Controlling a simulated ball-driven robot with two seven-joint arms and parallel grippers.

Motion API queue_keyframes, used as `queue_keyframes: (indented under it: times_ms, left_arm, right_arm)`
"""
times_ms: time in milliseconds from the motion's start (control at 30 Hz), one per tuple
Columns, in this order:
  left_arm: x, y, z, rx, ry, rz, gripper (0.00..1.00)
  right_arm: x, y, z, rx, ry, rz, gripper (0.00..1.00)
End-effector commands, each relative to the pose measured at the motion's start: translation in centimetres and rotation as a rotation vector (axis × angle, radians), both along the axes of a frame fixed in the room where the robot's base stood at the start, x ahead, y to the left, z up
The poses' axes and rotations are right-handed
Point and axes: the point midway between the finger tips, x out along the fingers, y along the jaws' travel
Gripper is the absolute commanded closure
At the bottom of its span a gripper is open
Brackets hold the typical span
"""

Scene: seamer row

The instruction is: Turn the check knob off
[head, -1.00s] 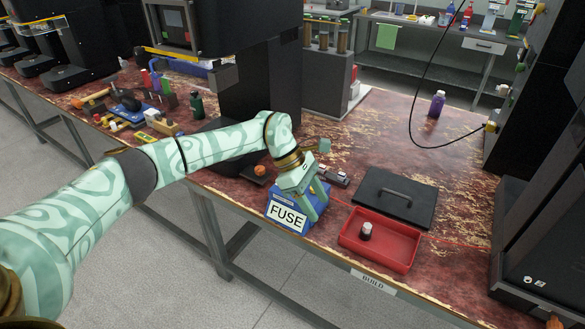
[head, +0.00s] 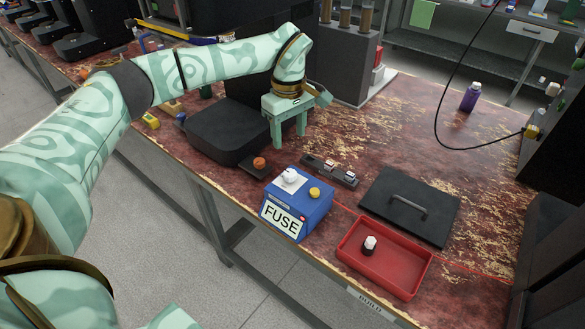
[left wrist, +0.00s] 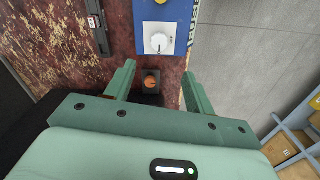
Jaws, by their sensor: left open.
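The blue box labelled FUSE (head: 283,222) stands near the table's front edge. On its top are a white knob (head: 290,175) on a white plate and a yellow button (head: 314,193). The white knob also shows in the left wrist view (left wrist: 158,43); its plate's small marking is unreadable. No readable label names a check knob. My left gripper (head: 287,139) is open and empty, fingers down, behind the box and apart from it. In the left wrist view, an orange knob (left wrist: 151,82) on a small dark base lies between its fingers. My right gripper is not in view.
A black lid (head: 432,225) with a handle and a dark strip (head: 329,172) lie behind. A black slab (head: 225,132) is left of my gripper. A purple bottle (head: 470,97) stands farther back.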

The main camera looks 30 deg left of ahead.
Motion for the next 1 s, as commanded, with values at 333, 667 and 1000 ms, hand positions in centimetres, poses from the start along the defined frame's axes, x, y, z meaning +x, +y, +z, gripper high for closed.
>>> queue_keyframes:
  times_ms: [333, 667, 1000]
  left_arm:
    - [0.0, -0.1, -9.3, -0.001, 0.007, 0.000, 0.46]
    - [0.0, -0.1, -12.2, -0.002, 0.002, 0.001, 0.46]
    - [0.0, -0.1, -12.2, -0.001, 0.000, 0.001, 0.71]
  right_arm:
    - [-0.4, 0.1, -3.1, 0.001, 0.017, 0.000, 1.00]
    - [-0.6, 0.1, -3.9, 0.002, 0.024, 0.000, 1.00]
    - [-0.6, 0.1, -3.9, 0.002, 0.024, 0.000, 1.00]
